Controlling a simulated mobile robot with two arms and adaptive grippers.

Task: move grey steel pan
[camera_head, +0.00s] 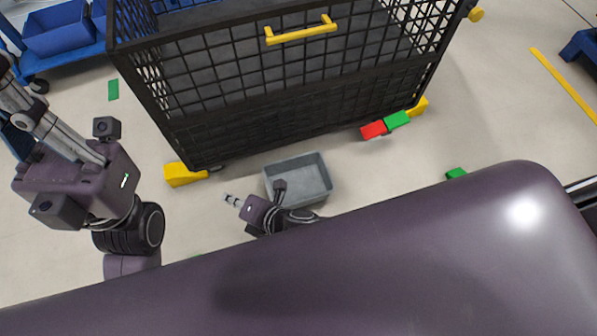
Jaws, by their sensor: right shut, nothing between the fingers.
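The grey steel pan (310,171) looks like a shallow open rectangular tray and lies on the floor in front of the black mesh cart. It seems empty, and my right wrist covers part of its near left side. My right gripper (232,200) is shut and empty, pointing left, with its tips to the left of the pan. I cannot tell how high it is above the floor. My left gripper (20,98) is at the upper left, far from the pan. Its tips are at the picture edge, so its jaw state is unclear.
The black mesh cart (275,140) with a yellow handle (300,34) stands just behind the pan. Yellow (183,175), red (373,130) and green (397,119) blocks lie by its base. A blue bin (62,30) is at the upper left. Floor to the right is mostly clear.

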